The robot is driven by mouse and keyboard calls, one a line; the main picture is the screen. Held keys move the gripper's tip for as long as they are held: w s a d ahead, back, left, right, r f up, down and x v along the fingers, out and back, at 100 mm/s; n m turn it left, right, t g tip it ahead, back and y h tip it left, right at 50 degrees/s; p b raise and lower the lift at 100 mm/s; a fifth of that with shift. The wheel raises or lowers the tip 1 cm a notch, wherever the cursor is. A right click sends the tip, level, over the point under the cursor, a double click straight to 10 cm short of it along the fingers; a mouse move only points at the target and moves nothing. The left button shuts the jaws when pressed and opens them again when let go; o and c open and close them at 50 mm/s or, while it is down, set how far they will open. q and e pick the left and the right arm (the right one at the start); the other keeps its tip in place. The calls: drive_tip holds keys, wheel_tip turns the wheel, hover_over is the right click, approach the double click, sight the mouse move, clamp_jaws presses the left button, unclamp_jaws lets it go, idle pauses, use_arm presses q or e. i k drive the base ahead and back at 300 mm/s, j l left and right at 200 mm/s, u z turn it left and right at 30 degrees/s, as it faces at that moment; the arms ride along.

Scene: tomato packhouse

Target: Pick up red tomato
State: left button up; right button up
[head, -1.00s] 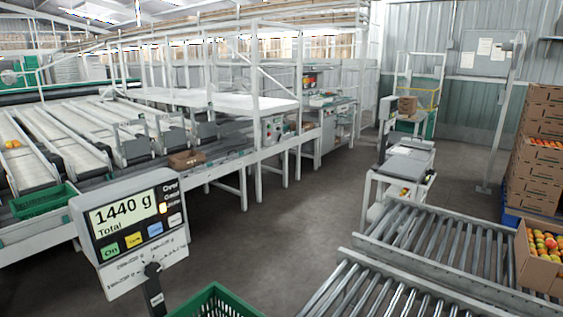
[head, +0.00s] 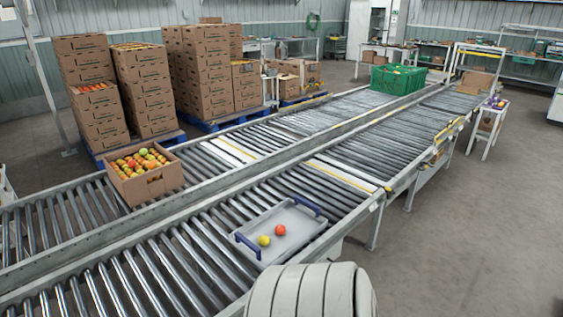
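A red tomato (head: 280,230) lies in a grey tray (head: 297,222) with blue handles on the near roller conveyor. A yellow tomato (head: 264,241) lies beside it, to its left and a little nearer. A cardboard box of mixed red, yellow and green tomatoes (head: 141,161) sits on the far conveyor to the left. Neither of my grippers is in view. A rounded pale ribbed part at the bottom edge, just below the tray, looks like mine.
Two parallel roller conveyors (head: 226,202) run from the lower left to the upper right. A green crate (head: 392,80) stands at their far end. Stacked cartons (head: 87,86) stand on blue pallets behind. A small white stool (head: 487,129) and open floor are on the right.

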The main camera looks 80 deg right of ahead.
sight(280, 229)
drive_tip(key=z, duration=2.5)
drive_tip(key=i+l+u, duration=0.1)
drive_tip(key=u, duration=0.55)
drive_tip(key=i+l+u, duration=0.2)
drive_tip(key=l+u, duration=0.2)
drive_tip(key=l, duration=0.75)
drive_tip(key=l+u, duration=0.4)
drive_tip(key=l, duration=0.75)
